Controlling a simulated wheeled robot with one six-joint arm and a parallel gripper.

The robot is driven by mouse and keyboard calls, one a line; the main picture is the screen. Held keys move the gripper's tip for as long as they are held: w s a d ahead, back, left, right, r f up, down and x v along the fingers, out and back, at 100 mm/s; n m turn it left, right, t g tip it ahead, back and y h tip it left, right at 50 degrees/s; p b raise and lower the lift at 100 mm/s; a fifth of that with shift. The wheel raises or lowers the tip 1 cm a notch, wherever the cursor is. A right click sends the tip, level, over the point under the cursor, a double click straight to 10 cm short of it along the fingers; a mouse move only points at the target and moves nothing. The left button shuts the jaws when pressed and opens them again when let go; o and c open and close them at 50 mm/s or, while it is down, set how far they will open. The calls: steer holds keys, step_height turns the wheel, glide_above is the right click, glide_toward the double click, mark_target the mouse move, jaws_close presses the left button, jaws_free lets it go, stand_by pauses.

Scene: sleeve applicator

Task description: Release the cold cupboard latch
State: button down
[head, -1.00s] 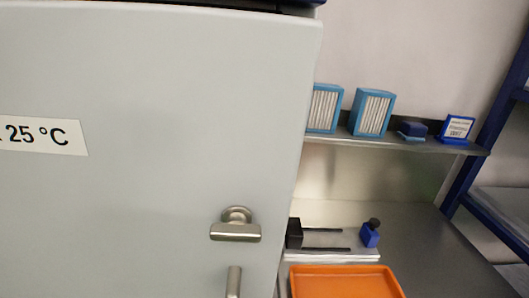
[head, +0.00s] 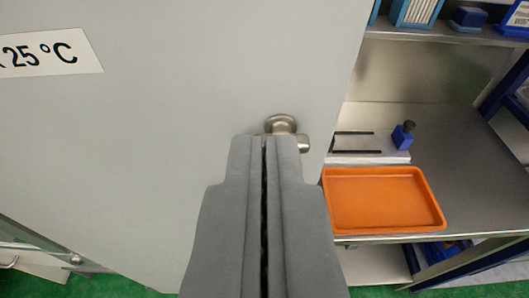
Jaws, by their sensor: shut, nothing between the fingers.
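The cold cupboard door (head: 190,110) is a pale grey panel filling the left and middle of the head view, with a "25 °C" label (head: 50,52) at upper left. The metal latch (head: 281,123) sits near the door's right edge. Its round boss and the right end of its lever show; the rest is hidden behind my gripper. My gripper (head: 265,140) is grey, with its two fingers shut together and empty. Its tips overlap the latch in the picture; I cannot tell whether they touch it. The vertical handle below the latch is hidden.
To the right, an orange tray (head: 383,228) rests on a steel bench (head: 465,165). Behind it stands a small blue device (head: 403,136) on a pale base. A shelf (head: 450,32) above holds blue-framed filters (head: 417,12). Green floor (head: 130,285) shows below.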

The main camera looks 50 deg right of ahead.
mark_target(265, 73)
steer(key=x, duration=0.9)
steer(key=shift+s+f, duration=0.1)
steer(key=shift+s+a+f, duration=0.1)
steer(key=shift+a+f, duration=0.1)
steer(key=shift+f, duration=1.7)
